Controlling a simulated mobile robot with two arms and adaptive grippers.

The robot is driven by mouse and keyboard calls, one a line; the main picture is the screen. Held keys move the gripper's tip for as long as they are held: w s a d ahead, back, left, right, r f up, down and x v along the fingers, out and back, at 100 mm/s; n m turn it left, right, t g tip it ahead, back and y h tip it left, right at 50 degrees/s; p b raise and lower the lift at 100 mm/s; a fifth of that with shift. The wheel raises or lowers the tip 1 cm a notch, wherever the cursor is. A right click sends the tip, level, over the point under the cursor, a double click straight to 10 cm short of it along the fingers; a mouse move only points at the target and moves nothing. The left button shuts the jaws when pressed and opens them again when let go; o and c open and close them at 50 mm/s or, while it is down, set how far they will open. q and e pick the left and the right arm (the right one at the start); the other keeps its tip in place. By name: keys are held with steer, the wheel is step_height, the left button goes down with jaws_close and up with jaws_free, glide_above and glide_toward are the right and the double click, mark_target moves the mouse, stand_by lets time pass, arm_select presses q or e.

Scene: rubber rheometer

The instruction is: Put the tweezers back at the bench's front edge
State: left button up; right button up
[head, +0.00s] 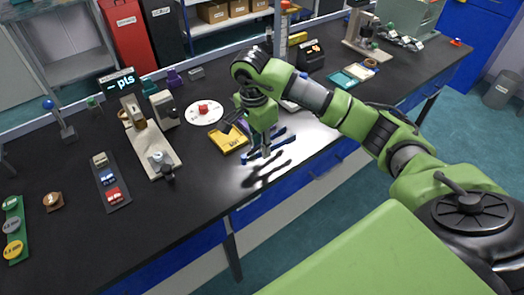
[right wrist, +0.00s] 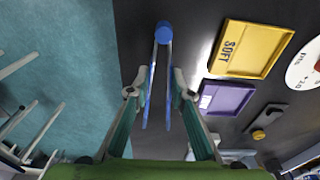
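The blue tweezers (right wrist: 151,80) show in the right wrist view, with a round blue end at the top and two thin legs running down. In the head view my right gripper (head: 262,152) points down over the front part of the black bench (head: 190,205). Blue shapes show around its fingers there, but I cannot clearly separate the tweezers from them. My left gripper is not in view.
A yellow tray marked SOFT (right wrist: 252,48) and a purple tray (right wrist: 227,97) lie right of the tweezers in the wrist view. A white disc (head: 203,112) with a red piece lies behind the yellow tray. The bench's front edge borders teal floor (right wrist: 60,60).

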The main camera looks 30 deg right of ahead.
mark_target(263, 160)
steer(key=f, duration=0.1)
steer(key=f+p, duration=0.1)
steer(key=f, duration=0.1)
steer(key=shift+w+d+f+p, duration=0.2)
steer(key=shift+d+f+p, duration=0.1)
steer(key=shift+f+p, duration=0.05)
steer(key=shift+f, duration=0.1)
steer(key=shift+f, duration=0.15)
steer(key=o, duration=0.6)
steer(key=shift+c, duration=0.2)
